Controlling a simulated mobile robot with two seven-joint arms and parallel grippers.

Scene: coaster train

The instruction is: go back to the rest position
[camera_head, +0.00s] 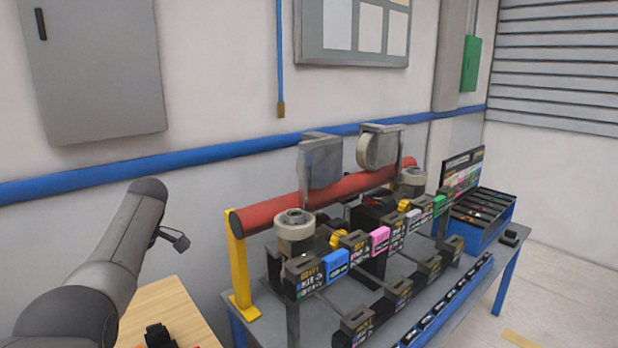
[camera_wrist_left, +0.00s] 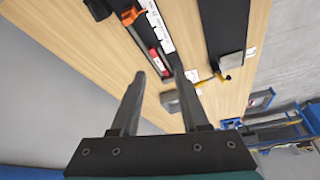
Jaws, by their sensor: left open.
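My left gripper (camera_wrist_left: 158,72) shows in the left wrist view with its two fingers apart and nothing between them. Beyond the fingers is a light wooden tabletop (camera_wrist_left: 90,50), seen at a steep tilt. In the head view my left arm comes in from the left edge, over the wooden table (camera_head: 175,300); its fingers cannot be made out there. My right gripper is in neither view. The coaster train assembly (camera_head: 375,240), with a red tube (camera_head: 275,212), stands on a grey table to the right of my arm.
A dark tray (camera_wrist_left: 145,35) with an orange-and-black tool and a red item lies on the wooden top, beside a dark strip (camera_wrist_left: 223,25). A blue bin (camera_head: 485,220) stands at the grey table's far end. A wall with a blue pipe (camera_head: 130,165) is behind.

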